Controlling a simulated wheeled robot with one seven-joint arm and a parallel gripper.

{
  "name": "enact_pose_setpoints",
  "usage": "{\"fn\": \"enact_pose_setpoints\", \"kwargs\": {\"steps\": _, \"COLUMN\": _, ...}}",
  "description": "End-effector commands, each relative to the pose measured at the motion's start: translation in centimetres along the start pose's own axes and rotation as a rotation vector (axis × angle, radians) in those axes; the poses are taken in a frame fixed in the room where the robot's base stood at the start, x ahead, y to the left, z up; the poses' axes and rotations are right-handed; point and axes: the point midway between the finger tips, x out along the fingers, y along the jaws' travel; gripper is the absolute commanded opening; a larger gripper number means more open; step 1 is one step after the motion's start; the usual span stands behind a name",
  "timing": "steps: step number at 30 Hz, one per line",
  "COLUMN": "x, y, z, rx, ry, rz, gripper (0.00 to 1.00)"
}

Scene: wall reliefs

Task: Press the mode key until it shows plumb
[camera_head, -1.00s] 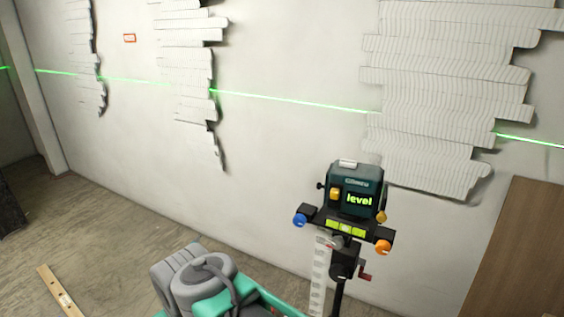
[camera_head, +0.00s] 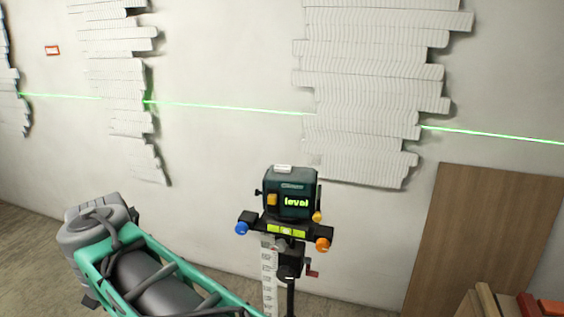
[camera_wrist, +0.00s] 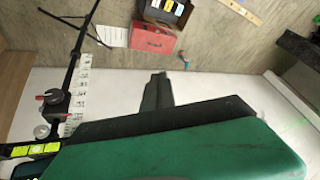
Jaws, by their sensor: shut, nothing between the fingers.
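The laser level (camera_head: 288,180) is a dark teal box on a stand in front of the wall. Its lit display (camera_head: 296,202) reads "level" in green. An orange square key (camera_head: 272,199) sits just left of the display. Below are a green bubble vial (camera_head: 287,230), a blue knob (camera_head: 242,229) and an orange knob (camera_head: 322,244). In the wrist view, the vial (camera_wrist: 36,149) and part of the stand show at left; the display and key are hidden. My gripper (camera_wrist: 157,80) appears there as dark, narrow fingers, shut and empty, apart from the stand.
A brown board (camera_head: 475,240) leans at right. In the wrist view, a red box (camera_wrist: 152,40) lies on the floor near the stand's leg.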

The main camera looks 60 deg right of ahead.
Motion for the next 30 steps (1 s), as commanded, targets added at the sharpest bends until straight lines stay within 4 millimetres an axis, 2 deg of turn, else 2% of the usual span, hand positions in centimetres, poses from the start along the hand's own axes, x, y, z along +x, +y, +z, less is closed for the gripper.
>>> {"fn": "enact_pose_setpoints", "kwargs": {"steps": 1, "x": -1.2, "y": 0.9, "z": -3.5, "rx": 0.170, "ry": 0.042, "rz": 0.028, "gripper": 0.00}}
{"fn": "enact_pose_setpoints", "kwargs": {"steps": 3, "x": -2.6, "y": 2.6, "z": -7.9, "rx": 0.437, "ry": 0.111, "rz": 0.060, "gripper": 0.00}}
{"fn": "enact_pose_setpoints", "kwargs": {"steps": 5, "x": -3.9, "y": 4.5, "z": -11.5, "rx": 0.668, "ry": 0.176, "rz": 0.080, "gripper": 0.00}}
{"fn": "enact_pose_setpoints", "kwargs": {"steps": 6, "x": -4.9, "y": 5.9, "z": -13.8, "rx": 0.826, "ry": 0.223, "rz": 0.090, "gripper": 0.00}}
{"fn": "enact_pose_setpoints", "kwargs": {"steps": 8, "x": -6.4, "y": 8.2, "z": -17.0, "rx": 1.063, "ry": 0.297, "rz": 0.098, "gripper": 0.00}}
{"fn": "enact_pose_setpoints", "kwargs": {"steps": 12, "x": -10.4, "y": 14.7, "z": -23.4, "rx": 1.632, "ry": 0.498, "rz": 0.083, "gripper": 0.00}}
{"fn": "enact_pose_setpoints", "kwargs": {"steps": 15, "x": -13.6, "y": 19.8, "z": -26.6, "rx": 2.041, "ry": 0.666, "rz": 0.033, "gripper": 0.00}}
{"fn": "enact_pose_setpoints", "kwargs": {"steps": 18, "x": -16.5, "y": 24.4, "z": -28.4, "rx": 2.391, "ry": 0.829, "rz": -0.046, "gripper": 0.00}}
{"fn": "enact_pose_setpoints", "kwargs": {"steps": 21, "x": -18.4, "y": 27.6, "z": -29.1, "rx": 2.631, "ry": 0.955, "rz": -0.125, "gripper": 0.00}}
{"fn": "enact_pose_setpoints", "kwargs": {"steps": 24, "x": -19.4, "y": 29.1, "z": -29.2, "rx": 2.752, "ry": 1.023, "rz": -0.177, "gripper": 0.00}}
{"fn": "enact_pose_setpoints", "kwargs": {"steps": 30, "x": -19.5, "y": 29.4, "z": -29.1, "rx": 2.779, "ry": 1.036, "rz": -0.193, "gripper": 0.00}}
